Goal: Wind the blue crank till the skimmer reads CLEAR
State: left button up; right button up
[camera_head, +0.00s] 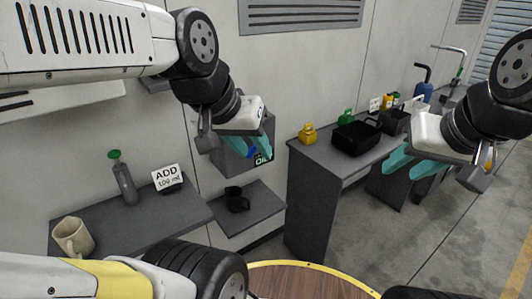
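A grey box (233,158) on the wall, apparently the skimmer, has a small dark display (263,157) with green letters that look like "OIL". A small blue part, likely the blue crank (250,153), shows at the front of the box, mostly hidden behind my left gripper. My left gripper (236,146) has its teal fingers apart in front of the box. Whether it touches the crank cannot be told. My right gripper (412,168) is open and empty, in front of the bench at the right.
A grey shelf at the left (140,217) holds a beige mug (73,237), a green-topped bottle (123,178) and an "ADD" sign (167,178). A black mug (237,199) stands on a lower shelf (262,207). A black bin (355,135) and yellow container (308,134) stand on the right bench.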

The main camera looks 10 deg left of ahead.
aim_at(252, 151)
jog(key=k+u, duration=0.15)
jog(key=u, duration=0.3)
jog(key=k+u, duration=0.15)
jog(key=u, duration=0.35)
jog(key=k+j+u, duration=0.1)
jog(key=u, duration=0.85)
jog(key=l+u, duration=0.15)
jog(key=u, duration=0.85)
jog(key=l+u, duration=0.1)
jog(key=u, duration=0.4)
jog(key=k+l, duration=0.25)
jog(key=l, duration=0.2)
jog(key=k+l, duration=0.3)
jog(key=l, duration=0.2)
jog(key=k+l, duration=0.25)
jog(key=l, duration=0.2)
jog(key=k+l, duration=0.3)
jog(key=l, duration=0.2)
jog(key=k+l, duration=0.25)
jog(key=l, duration=0.2)
jog(key=k+l+u, duration=0.1)
jog(key=k+l, duration=0.2)
jog(key=l, duration=0.2)
jog(key=k+l, duration=0.25)
jog(key=l, duration=0.2)
jog(key=k+l, duration=0.3)
jog(key=l, duration=0.15)
